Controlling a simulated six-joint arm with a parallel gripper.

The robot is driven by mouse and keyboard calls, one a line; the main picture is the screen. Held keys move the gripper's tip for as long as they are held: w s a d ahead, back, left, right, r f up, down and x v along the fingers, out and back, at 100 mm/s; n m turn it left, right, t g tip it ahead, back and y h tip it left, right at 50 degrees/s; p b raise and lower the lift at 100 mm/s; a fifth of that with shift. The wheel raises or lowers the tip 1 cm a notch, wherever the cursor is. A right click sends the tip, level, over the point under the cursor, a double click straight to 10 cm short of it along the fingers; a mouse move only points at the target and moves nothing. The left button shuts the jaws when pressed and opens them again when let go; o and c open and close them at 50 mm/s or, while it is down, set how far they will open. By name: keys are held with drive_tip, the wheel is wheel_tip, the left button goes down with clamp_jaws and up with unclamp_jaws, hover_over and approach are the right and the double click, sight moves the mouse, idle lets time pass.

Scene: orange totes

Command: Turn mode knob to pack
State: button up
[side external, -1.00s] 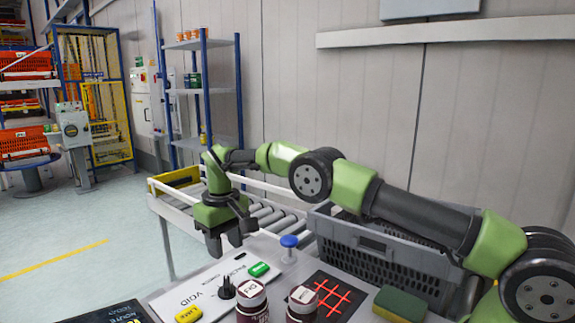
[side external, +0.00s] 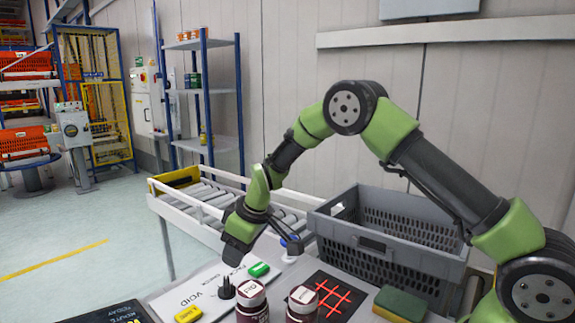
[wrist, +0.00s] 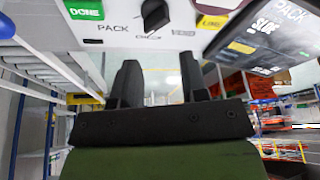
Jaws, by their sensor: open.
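The mode knob (side external: 227,290) is a small black knob standing on a white panel (side external: 203,300) in the side view. In the wrist view the black knob (wrist: 155,14) sits at the top edge, partly cut off, between the PACK lettering and another label.
A green button (side external: 259,269) and a yellow button (side external: 188,315) flank the knob. Two dark jars (side external: 252,309) with pale lids stand nearby. A grey crate (side external: 375,245), a roller conveyor (side external: 205,192) and a green-topped sponge (side external: 400,302) surround the area.

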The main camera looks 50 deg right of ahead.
drive_tip(key=x, duration=0.9)
drive_tip(key=shift+d+f, duration=0.15)
drive_tip(key=shift+d, duration=0.15)
drive_tip(key=shift+f, duration=0.25)
drive_tip(key=n+y, duration=0.1)
drive_tip(key=n, duration=0.2)
drive_tip(key=n+g+y, duration=0.1)
drive_tip(key=n, duration=0.3)
drive_tip(key=shift+w+d+r, duration=0.1)
drive_tip(key=shift+w+d, duration=0.05)
drive_tip(key=shift+w, duration=0.05)
drive_tip(key=shift+d+r+n, duration=0.1)
drive_tip(key=shift+r+n, duration=0.2)
drive_tip(key=shift+r, duration=0.05)
drive_tip(key=v, duration=0.9)
wheel_tip(320, 180, up, 14)
drive_tip(key=m, duration=0.5)
hover_over(229, 282)
drive_tip(key=s+d, duration=0.2)
drive_tip(key=s, duration=0.6)
drive_tip(key=s+r+m+t+h, duration=0.1)
drive_tip(key=s+r+m+t, duration=0.1)
drive_tip(key=s+r, duration=0.3)
drive_tip(key=shift+s+a+r+m, duration=0.35)
drive_tip(key=shift+s+m, duration=0.45)
drive_tip(key=shift+s, duration=0.3)
